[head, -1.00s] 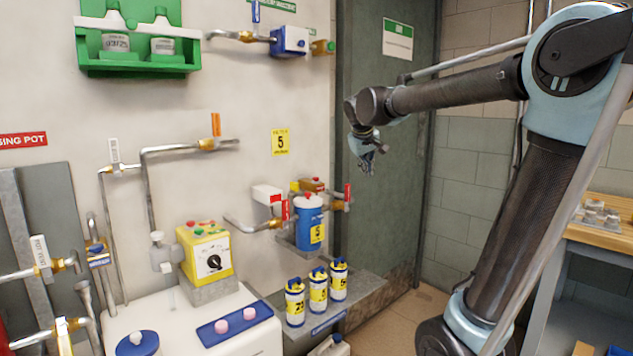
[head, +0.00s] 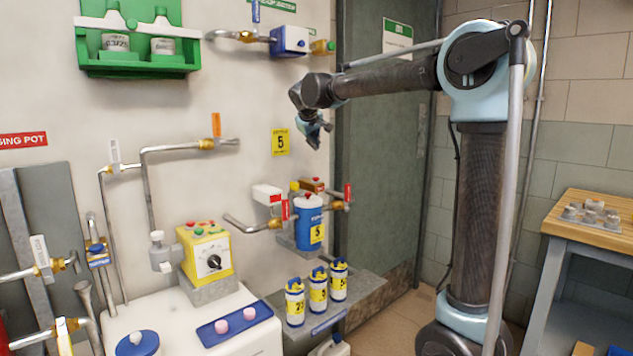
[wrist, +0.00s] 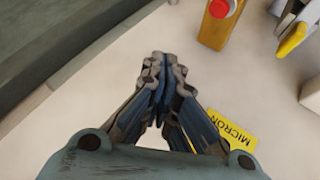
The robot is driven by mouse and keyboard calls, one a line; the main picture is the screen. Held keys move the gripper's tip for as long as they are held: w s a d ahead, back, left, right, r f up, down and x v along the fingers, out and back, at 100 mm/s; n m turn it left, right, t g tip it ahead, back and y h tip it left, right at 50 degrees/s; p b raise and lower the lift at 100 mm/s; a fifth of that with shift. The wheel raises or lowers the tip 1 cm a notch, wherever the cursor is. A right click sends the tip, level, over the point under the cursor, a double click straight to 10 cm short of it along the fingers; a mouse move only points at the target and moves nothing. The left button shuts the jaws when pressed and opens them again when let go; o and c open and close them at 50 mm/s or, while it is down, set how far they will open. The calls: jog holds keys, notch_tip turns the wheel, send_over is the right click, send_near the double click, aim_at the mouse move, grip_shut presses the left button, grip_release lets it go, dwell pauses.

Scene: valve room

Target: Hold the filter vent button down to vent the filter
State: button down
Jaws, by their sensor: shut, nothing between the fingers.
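The blue filter housing (head: 309,232) with a yellow "5" label stands at the wall beside the door. A small red button-like cap (head: 308,196) shows on its top, and an orange-brown block (head: 314,184) with a red top is just behind. My gripper (head: 314,143) is above the housing, apart from it, with fingers pointing down. In the wrist view its fingers (wrist: 162,62) are shut together and empty. An orange block (wrist: 217,27) with a round red cap (wrist: 220,8) shows beyond the fingertips at the top edge, partly cut off.
Red-handled valves (head: 347,196) flank the housing. A white box (head: 267,193) with a red mark is to its left. Several yellow-labelled canisters (head: 317,290) stand on a shelf in front. The grey-green door (head: 385,170) is to the right. The wall label (head: 281,142) is beside my gripper.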

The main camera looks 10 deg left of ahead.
jog(key=shift+f, duration=4.4)
jog(key=shift+s+f, duration=0.1)
jog(key=shift+f, duration=0.8)
dwell(0.9)
jog(key=shift+r, duration=0.95)
jog(key=shift+r, duration=2.55)
